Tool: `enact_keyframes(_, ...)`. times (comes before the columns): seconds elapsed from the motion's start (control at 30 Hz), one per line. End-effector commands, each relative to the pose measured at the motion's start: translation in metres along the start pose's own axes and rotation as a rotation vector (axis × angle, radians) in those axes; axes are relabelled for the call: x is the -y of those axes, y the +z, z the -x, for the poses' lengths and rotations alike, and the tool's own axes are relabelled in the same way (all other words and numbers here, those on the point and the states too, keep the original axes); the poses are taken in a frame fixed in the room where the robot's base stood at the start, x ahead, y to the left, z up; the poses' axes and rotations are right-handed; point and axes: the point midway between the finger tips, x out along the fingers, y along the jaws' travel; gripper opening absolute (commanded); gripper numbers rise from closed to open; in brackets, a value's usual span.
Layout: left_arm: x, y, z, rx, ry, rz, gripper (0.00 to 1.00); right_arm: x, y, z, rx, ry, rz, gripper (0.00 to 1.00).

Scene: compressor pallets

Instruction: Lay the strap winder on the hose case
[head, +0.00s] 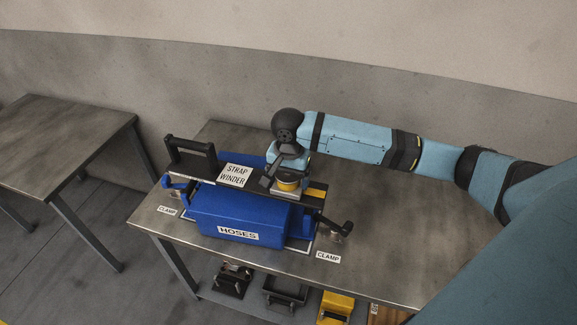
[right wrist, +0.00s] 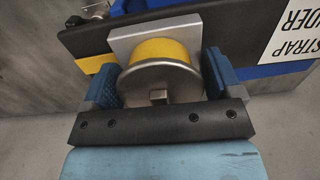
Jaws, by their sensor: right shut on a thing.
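The strap winder (head: 235,176) is a long dark bar with a white label, a black upright handle at its left end and a yellow spool on a metal plate towards its right. It lies level across the top of the blue hose case (head: 240,208); whether it rests on the case or hovers just above is unclear. My right gripper (head: 287,180) points down and is shut on the winder's spool. In the right wrist view the blue finger pads stand either side of the metal-flanged yellow spool (right wrist: 158,52). My left gripper is out of view.
The case sits on a metal table (head: 400,245) between two places labelled CLAMP, with a black-handled clamp (head: 338,229) at its right. The table is clear to the right. A second, empty table (head: 65,140) stands left. Several items, one yellow (head: 336,305), sit below the front edge.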

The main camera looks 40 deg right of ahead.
Motion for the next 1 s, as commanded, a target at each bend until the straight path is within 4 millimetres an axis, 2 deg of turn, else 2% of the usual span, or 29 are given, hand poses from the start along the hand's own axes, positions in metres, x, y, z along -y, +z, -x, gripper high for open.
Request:
enact_keyframes(0.13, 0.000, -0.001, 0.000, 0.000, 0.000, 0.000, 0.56, 0.001, 0.000, -0.006, 0.000, -0.005, -0.001, 0.22)
enact_keyframes(0.4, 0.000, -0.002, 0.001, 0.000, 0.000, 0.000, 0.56, 0.001, 0.000, -0.039, -0.001, -0.006, 0.001, 0.22)
enact_keyframes(0.73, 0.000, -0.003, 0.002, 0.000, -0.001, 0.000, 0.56, 0.001, 0.000, -0.041, -0.001, -0.006, 0.001, 0.22)
enact_keyframes(0.77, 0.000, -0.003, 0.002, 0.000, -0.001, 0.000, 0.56, 0.000, 0.000, -0.044, 0.000, 0.000, 0.000, 0.87)
enact_keyframes(0.8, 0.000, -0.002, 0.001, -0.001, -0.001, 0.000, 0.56, 0.000, 0.000, -0.044, 0.000, 0.000, 0.001, 0.96)
enact_keyframes(0.83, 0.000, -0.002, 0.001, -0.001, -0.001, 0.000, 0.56, 0.000, 0.000, -0.044, 0.000, 0.000, 0.001, 1.00)
enact_keyframes(1.0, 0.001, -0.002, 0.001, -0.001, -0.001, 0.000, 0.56, 0.000, 0.000, -0.044, 0.000, -0.001, 0.001, 1.00)
